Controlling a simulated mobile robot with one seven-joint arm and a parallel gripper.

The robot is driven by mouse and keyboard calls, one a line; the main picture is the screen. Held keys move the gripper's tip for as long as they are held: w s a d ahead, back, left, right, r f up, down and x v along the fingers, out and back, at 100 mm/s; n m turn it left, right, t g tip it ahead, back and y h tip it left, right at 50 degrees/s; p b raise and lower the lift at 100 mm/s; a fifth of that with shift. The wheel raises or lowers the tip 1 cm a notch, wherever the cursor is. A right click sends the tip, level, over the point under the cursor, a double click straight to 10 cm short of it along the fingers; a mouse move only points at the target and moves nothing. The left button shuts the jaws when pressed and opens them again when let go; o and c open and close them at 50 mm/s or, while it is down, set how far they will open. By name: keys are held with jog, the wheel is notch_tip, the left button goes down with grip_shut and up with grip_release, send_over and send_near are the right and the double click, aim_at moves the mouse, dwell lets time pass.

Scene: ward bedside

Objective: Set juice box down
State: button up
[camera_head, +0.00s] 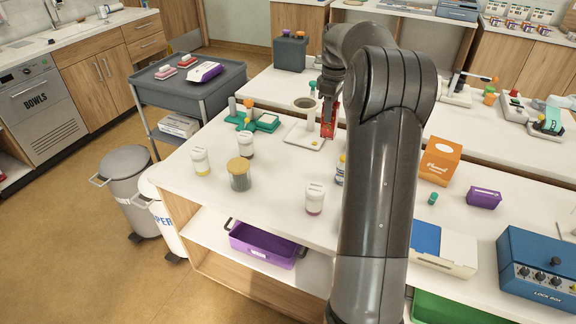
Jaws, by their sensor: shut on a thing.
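A small red box (329,128), which I take as the juice box, is held upright at my gripper (330,108). My gripper points down and is shut on the box's upper part. The box is at the right of a pale plate-like stand (297,137) on the white table. I cannot tell whether its bottom touches the surface. My arm's dark links hide part of the table to the right.
Lidded jars (239,180) and pots (200,167) stand at the table's left and front. A green device (267,122) is left of the stand. An orange carton (439,161) and a purple box (484,198) are right of my arm. Bare tabletop (280,185) lies in front.

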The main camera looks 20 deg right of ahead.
jog(key=shift+w+a, duration=0.55)
jog(key=shift+a, duration=0.2)
notch_tip(320, 180, down, 5)
jog(key=shift+r, duration=0.1)
jog(key=shift+w+a+f, duration=1.3)
jog(key=shift+a+f, duration=0.1)
jog(key=shift+f, duration=0.5)
jog(key=shift+w+a+f, duration=1.35)
jog(key=shift+a+f, duration=0.1)
jog(key=shift+f, duration=0.4)
jog(key=shift+w+a+f, duration=1.3)
jog(key=shift+a+f, duration=0.1)
jog(key=shift+f, duration=0.5)
jog(key=shift+f, duration=0.15)
jog(key=o, duration=1.1)
